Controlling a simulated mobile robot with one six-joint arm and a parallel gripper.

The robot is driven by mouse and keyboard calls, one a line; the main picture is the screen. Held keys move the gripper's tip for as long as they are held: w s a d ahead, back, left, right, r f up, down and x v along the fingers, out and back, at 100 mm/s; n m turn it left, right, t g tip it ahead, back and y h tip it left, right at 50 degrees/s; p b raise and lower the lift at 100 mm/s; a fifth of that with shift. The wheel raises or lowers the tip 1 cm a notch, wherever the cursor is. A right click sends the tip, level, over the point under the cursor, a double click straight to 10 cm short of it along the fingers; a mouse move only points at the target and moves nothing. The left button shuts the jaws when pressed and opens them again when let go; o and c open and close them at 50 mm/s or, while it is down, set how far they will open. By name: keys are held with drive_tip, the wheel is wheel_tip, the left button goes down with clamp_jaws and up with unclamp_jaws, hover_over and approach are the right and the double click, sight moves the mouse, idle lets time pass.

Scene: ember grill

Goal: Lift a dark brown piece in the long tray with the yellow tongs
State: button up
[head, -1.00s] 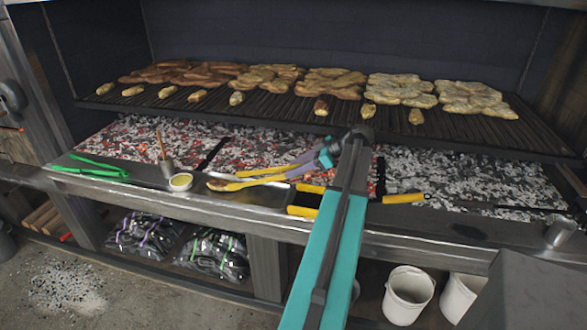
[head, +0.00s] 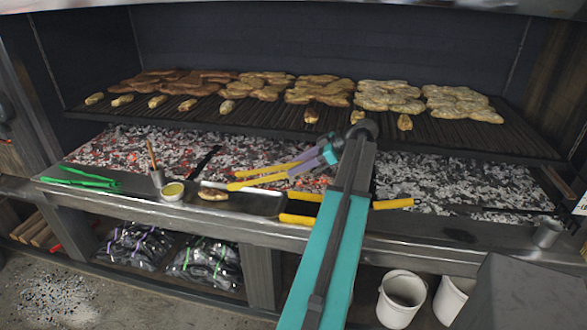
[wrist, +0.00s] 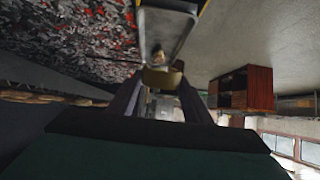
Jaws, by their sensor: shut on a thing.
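The yellow tongs (head: 258,179) are held by my gripper (head: 308,167), whose purple fingers are shut on their right end. The tongs reach leftward over the long metal tray (head: 262,204) on the ledge. A brown piece (head: 212,195) lies at the tray's left end, just left of the tongs' tips, which look apart from it. In the wrist view the tongs (wrist: 163,78) show between my fingers, with the piece (wrist: 157,54) beyond them over the tray (wrist: 168,28). Whether the tips touch the piece there is unclear.
A small bowl (head: 173,191) and a cup with a stick (head: 158,178) stand left of the tray. Green tongs (head: 80,178) lie farther left. Another yellow-handled thing (head: 392,204) lies partly behind my arm. Glowing coals (head: 110,150) lie behind the ledge, below the loaded grill (head: 255,115).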

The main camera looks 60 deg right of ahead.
drive_tip(key=shift+s+d+r, duration=0.2)
drive_tip(key=shift+s+r, duration=0.65)
drive_tip(key=shift+r, duration=0.3)
drive_tip(key=s+a, duration=0.1)
drive_tip(key=a, duration=0.6)
drive_tip(key=shift+s+a+b, duration=0.2)
drive_tip(key=shift+s+b, duration=0.1)
drive_tip(key=shift+s, duration=0.1)
